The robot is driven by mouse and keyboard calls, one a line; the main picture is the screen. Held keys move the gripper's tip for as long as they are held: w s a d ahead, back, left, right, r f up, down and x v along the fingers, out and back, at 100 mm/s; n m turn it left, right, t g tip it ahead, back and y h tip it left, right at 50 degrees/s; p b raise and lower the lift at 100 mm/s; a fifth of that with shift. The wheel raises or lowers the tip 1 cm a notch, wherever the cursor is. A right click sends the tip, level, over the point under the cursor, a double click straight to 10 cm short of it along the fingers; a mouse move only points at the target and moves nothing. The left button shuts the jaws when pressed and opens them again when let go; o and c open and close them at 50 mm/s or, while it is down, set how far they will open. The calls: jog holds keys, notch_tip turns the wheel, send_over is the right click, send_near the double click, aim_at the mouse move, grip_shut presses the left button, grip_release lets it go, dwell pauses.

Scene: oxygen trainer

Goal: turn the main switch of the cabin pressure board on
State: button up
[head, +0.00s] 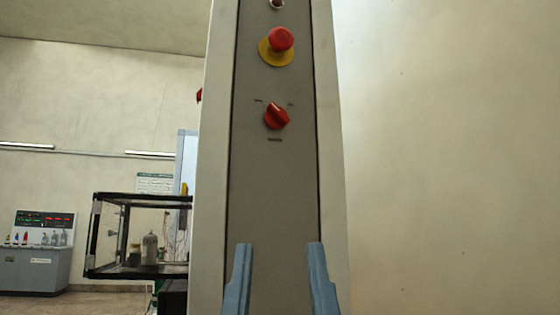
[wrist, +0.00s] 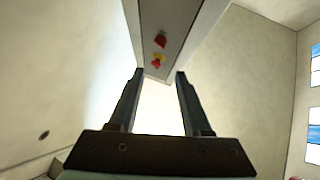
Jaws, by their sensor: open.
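A red rotary switch (head: 276,117) sits on the grey front panel (head: 275,190) of a tall cabinet, with small marks around it too small to read. Its handle looks tilted; I cannot tell for sure which mark it points to. My gripper (head: 278,245) is open and empty, below the switch in the head view, its two blue fingers apart. In the wrist view my gripper (wrist: 159,73) frames the end of the panel (wrist: 178,15), where the red switch (wrist: 160,40) also shows, apart from the fingertips.
A red mushroom button (head: 280,39) on a yellow disc is above the switch, with a small round fitting (head: 276,4) higher up. A black-framed case (head: 106,232) and a distant console (head: 36,268) stand at left. Bare wall (head: 450,150) fills the right.

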jog(key=w+d+r+n+g+y+p, duration=0.1)
jog(key=r+p, duration=0.4)
jog(key=p, duration=0.6)
jog(key=w+d+r+n+g+y+p, duration=0.1)
jog(key=w+r+n+g+p, duration=0.3)
jog(key=p, duration=0.7)
jog(key=shift+d+r+n+p, duration=0.4)
jog(key=shift+d+r, duration=0.1)
jog(key=shift+d, duration=0.05)
jog(key=n+g+y+p, duration=0.2)
jog(key=n+g+p, duration=0.25)
jog(key=p, duration=1.75)
send_near(282, 114)
jog(key=d+v, duration=0.1)
jog(key=v, duration=0.3)
jog(key=shift+n+p, duration=0.55)
jog(key=shift+n, duration=0.1)
jog(key=shift+y, duration=0.3)
jog(key=p+x, duration=0.1)
jog(key=x, duration=0.2)
jog(key=p+x, duration=0.1)
jog(key=x, duration=0.3)
jog(key=p+x, duration=0.1)
jog(key=x, duration=0.3)
jog(key=shift+s+a, duration=0.1)
jog(key=shift+a, duration=0.15)
jog(key=shift+p+x, duration=0.5)
jog(key=shift+x, duration=0.25)
jog(key=shift+f, duration=0.1)
grip_shut()
